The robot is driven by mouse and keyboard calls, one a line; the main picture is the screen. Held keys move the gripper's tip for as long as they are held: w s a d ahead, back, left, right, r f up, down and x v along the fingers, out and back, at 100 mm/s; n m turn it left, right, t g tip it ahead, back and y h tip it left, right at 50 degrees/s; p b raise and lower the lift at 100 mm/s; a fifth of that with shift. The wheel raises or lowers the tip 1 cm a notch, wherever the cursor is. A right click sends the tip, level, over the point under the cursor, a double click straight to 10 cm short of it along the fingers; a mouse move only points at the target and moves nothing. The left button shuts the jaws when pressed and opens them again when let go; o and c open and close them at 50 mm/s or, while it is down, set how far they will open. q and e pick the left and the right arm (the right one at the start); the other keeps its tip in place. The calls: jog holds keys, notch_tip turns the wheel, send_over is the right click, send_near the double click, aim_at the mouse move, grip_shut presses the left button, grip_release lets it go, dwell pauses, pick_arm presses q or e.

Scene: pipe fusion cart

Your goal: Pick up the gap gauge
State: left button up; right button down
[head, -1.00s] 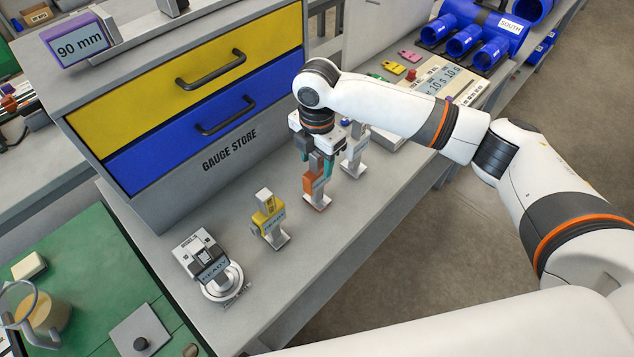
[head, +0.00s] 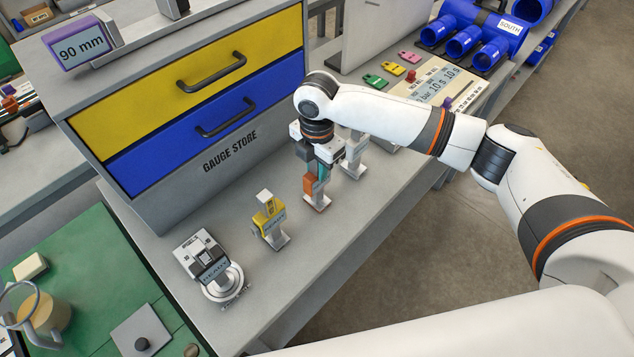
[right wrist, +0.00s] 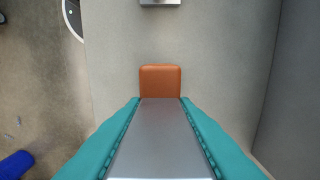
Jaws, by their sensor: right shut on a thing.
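An orange gauge (head: 310,184) stands upright on the grey bench top, with a light foot at its base. My right gripper (head: 321,172) points down over it and is shut on its grey upper part. In the right wrist view, the teal fingers (right wrist: 160,140) lie along both sides of the grey metal bar (right wrist: 160,125), with the gauge's orange part (right wrist: 160,80) beyond. My gripper hides part of the gauge in the head view. My left gripper is not in view.
A yellow gauge (head: 268,220) stands to the left and a grey gauge (head: 354,160) close on the right. A round silver device (head: 211,265) sits farther left. The gauge store drawers (head: 200,125) rise behind. The bench front edge is near.

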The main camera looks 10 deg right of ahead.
jog(key=shift+r, duration=0.1)
notch_tip(320, 180, up, 10)
jog(key=shift+b, duration=1.15)
jog(key=c, duration=1.9)
grip_release()
jog(key=shift+c, duration=0.9)
